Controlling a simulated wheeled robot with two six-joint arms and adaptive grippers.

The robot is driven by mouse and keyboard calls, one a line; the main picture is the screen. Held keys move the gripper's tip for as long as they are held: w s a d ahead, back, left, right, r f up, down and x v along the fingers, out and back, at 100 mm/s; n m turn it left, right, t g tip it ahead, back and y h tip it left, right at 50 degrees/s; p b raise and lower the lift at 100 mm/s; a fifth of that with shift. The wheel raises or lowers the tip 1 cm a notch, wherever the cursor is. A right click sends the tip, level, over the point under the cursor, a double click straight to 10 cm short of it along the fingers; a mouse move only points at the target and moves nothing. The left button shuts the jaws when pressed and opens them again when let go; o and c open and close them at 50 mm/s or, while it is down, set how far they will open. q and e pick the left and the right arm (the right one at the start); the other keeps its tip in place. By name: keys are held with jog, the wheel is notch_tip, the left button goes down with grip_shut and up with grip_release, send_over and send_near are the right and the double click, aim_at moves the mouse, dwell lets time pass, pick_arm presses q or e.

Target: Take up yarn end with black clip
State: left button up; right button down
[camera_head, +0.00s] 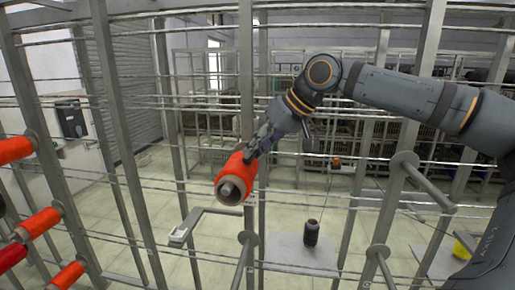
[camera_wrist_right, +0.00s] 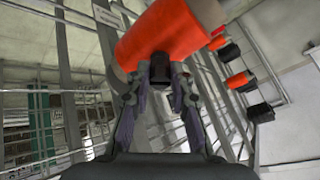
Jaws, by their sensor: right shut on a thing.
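An orange-red yarn bobbin (camera_head: 238,174) with a grey core sits on the rack, its end facing me. My right gripper (camera_head: 262,143) reaches to its back upper side. In the right wrist view the bobbin (camera_wrist_right: 165,35) lies across the front of the fingers. A small black block (camera_wrist_right: 160,68), which looks like the black clip, is between the fingertips (camera_wrist_right: 158,80) against the bobbin. My right gripper is shut on it. I cannot make out a loose yarn end. My left gripper is not in view.
Several orange-red bobbins (camera_head: 40,223) hang on the rack at the left. Metal uprights (camera_head: 123,150) and thin rails cross the view. An empty spindle (camera_head: 430,189) is at right. A dark cylinder (camera_head: 311,233) stands on a pale plate (camera_head: 285,252) below.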

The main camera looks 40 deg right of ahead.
jog(key=shift+s+d+r+p, duration=0.35)
jog(key=shift+r+p, duration=0.2)
jog(key=shift+r, duration=0.3)
jog(key=shift+s+d+r+p, duration=0.3)
jog(key=shift+s+r+p, duration=0.15)
jog(key=shift+r, duration=0.45)
jog(key=shift+s+d+r+p, duration=0.3)
jog(key=shift+r+p, duration=0.3)
jog(key=shift+r, duration=0.25)
